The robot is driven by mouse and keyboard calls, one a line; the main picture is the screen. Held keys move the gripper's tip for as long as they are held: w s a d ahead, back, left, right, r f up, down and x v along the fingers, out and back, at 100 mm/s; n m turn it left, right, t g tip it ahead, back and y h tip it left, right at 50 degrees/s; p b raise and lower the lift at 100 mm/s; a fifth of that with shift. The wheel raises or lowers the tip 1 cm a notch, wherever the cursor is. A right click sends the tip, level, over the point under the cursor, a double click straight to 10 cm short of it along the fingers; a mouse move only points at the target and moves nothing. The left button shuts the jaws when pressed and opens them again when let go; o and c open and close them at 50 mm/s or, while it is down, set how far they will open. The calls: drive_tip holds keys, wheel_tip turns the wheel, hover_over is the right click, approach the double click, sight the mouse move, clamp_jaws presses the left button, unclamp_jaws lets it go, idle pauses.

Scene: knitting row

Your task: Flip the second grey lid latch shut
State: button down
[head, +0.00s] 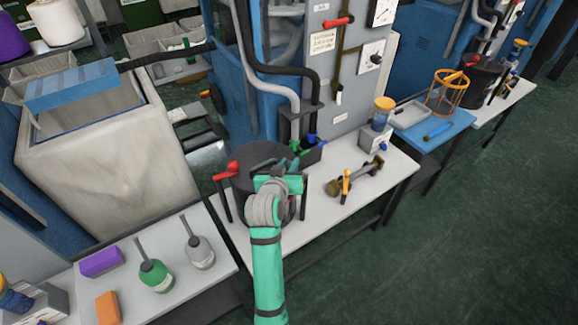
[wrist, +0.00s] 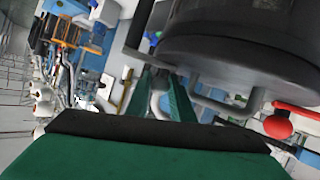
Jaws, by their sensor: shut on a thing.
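A dark round pot with a lid (head: 258,160) stands on the white bench, partly hidden by my arm. It fills the upper right of the wrist view (wrist: 235,55). My gripper (head: 293,168) is at the pot's right side. In the wrist view its two green fingers (wrist: 162,92) are close together beside the pot, shut on a small grey piece (wrist: 157,83) that looks like a lid latch. How far the latch is turned cannot be told. A red-knobbed handle (head: 233,168) sticks out at the pot's left and shows in the wrist view (wrist: 278,126).
Black and grey hoses with green and blue valves (head: 312,137) stand just behind my gripper. A brass-ended grey part (head: 356,180) lies to the right on the bench (head: 330,222). Green and grey bottles (head: 155,272) stand on the left table.

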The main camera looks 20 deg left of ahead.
idle(0.4)
drive_tip(key=c, duration=1.8)
unclamp_jaws()
drive_tip(key=v, duration=1)
drive_tip(key=shift+s+r, duration=0.15)
drive_tip(key=shift+s, duration=0.15)
drive_tip(key=shift+a, duration=0.15)
